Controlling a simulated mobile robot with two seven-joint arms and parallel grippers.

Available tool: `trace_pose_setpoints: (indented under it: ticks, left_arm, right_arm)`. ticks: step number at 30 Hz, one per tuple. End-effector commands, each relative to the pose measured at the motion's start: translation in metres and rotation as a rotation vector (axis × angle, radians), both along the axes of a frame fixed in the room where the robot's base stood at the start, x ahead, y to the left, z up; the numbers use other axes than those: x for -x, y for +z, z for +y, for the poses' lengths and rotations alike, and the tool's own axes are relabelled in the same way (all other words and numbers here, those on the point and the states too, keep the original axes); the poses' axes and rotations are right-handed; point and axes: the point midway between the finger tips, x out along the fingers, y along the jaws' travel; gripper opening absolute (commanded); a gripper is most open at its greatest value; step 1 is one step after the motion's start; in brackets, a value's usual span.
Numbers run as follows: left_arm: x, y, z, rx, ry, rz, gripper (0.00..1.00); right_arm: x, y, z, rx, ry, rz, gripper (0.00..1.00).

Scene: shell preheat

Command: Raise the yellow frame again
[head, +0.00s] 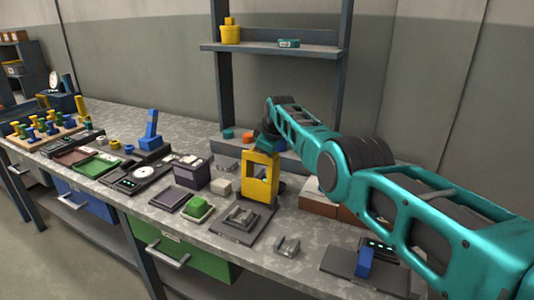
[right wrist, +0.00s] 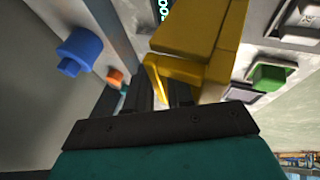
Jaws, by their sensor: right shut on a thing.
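The yellow frame (head: 248,181) is an upright block with a rectangular opening, near the middle of the bench in the head view. My right gripper (head: 268,146) reaches down over its top from the right and is shut on it. In the right wrist view the yellow frame (right wrist: 190,38) lies between and beyond the dark fingers (right wrist: 165,92). The frame's lower end is just behind a dark plate with a grey fixture (head: 240,217). I cannot tell whether it touches the bench. My left gripper is not in view.
A green block on a dark plate (head: 199,208) and a dark purple box (head: 192,172) stand left of the frame. A brown-and-white block (head: 318,203) is close on its right. A shelf post (head: 222,92) rises behind. A grey bracket (head: 287,247) lies in front.

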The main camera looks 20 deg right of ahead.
Motion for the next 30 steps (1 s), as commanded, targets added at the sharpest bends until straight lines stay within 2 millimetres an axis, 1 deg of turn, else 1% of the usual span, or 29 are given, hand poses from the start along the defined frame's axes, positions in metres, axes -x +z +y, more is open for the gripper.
trace_pose_setpoints:
  ticks: [1,12,13,17,18,25,30]
  left_arm:
    - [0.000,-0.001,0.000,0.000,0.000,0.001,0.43]
    - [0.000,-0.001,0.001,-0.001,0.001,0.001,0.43]
    - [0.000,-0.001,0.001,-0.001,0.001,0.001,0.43]
    - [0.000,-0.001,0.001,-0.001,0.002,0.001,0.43]
    - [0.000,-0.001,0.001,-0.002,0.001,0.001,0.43]
    - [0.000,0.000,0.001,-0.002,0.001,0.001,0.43]
    - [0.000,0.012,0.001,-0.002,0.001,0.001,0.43]
  right_arm:
    - [-0.001,0.002,0.000,0.000,0.000,-0.004,0.00]
    - [-0.001,0.002,0.000,-0.001,0.000,-0.004,0.00]
    - [-0.001,0.002,0.000,-0.001,0.000,-0.004,0.24]
    - [-0.001,0.002,0.000,-0.001,0.000,-0.002,0.37]
    - [0.000,0.001,0.000,-0.001,0.001,-0.001,0.38]
    - [0.000,0.001,0.000,-0.002,0.000,0.001,0.38]
    - [0.002,0.007,0.000,-0.002,0.000,0.001,0.38]
